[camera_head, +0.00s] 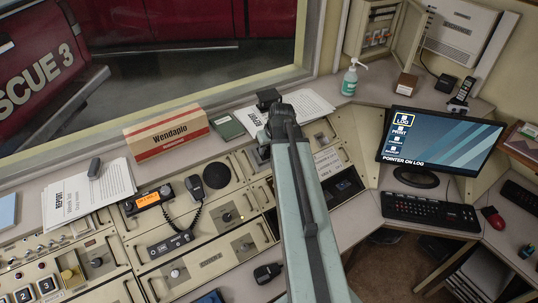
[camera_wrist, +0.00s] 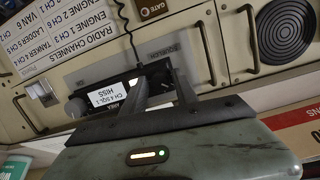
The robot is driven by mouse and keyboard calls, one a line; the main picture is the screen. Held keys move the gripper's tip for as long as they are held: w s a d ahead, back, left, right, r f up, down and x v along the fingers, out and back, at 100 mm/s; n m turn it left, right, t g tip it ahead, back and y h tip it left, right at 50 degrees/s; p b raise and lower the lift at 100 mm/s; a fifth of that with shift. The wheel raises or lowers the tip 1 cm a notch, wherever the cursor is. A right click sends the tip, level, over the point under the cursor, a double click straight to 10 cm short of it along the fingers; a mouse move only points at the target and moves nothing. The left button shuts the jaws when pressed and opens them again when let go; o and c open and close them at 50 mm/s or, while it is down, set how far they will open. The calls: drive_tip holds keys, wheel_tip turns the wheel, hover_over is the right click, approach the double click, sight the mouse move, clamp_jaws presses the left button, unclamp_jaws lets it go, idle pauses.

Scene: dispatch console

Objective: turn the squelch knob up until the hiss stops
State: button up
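In the wrist view, where the panel appears upside down, a dark squelch knob (camera_wrist: 157,70) sits beside the label SQUELCH. A small lit display (camera_wrist: 106,96) to its left reads CH 4 SQL 1 HISS. My gripper (camera_wrist: 158,76) reaches to the knob with its two dark fingers apart, one on each side of it. Whether the fingers touch the knob is not clear. In the head view my gripper (camera_head: 270,98) is over the back of the console, and my arm and gripper hide the knob.
A grey knob (camera_wrist: 76,106) stands left of the display. A channel list (camera_wrist: 75,40), a GATE label (camera_wrist: 157,8) and a round speaker (camera_wrist: 284,35) are on the panel. In the head view, a Wendaplo box (camera_head: 166,131), report papers (camera_head: 308,105) and a green box (camera_head: 227,127) lie near my gripper.

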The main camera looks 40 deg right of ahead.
clamp_jaws()
drive_tip(key=shift+d, duration=0.25)
drive_tip(key=shift+a, duration=0.2)
drive_tip(key=shift+m+y, duration=0.4)
drive_tip(key=shift+m, duration=1.8)
drive_tip(key=shift+s+m+y, duration=0.1)
drive_tip(key=shift+m+y, duration=0.4)
drive_tip(key=shift+m, duration=1.9)
